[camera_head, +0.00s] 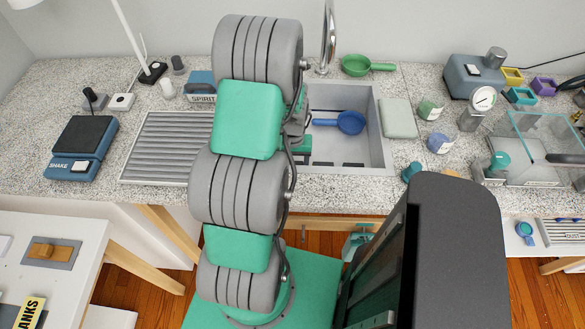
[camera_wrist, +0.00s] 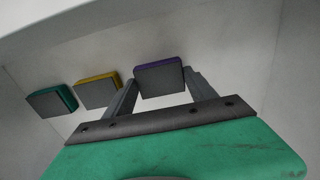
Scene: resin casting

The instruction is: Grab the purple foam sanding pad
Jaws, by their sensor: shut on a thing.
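The purple foam sanding pad (camera_wrist: 159,80) shows in the wrist view as a dark grey face with a purple top edge. My gripper (camera_wrist: 160,77) has one finger on each side of it and is shut on it. A yellow-edged pad (camera_wrist: 97,92) and a teal-edged pad (camera_wrist: 52,101) lie in a row to its left, apart from the fingers. In the head view my arm hides most of my gripper, and I cannot make out the purple pad there.
In the head view, the sink (camera_head: 372,105) holds a blue strainer (camera_head: 350,122). A green strainer (camera_head: 356,65) lies behind it. A ribbed drainboard (camera_head: 165,150) is to the left.

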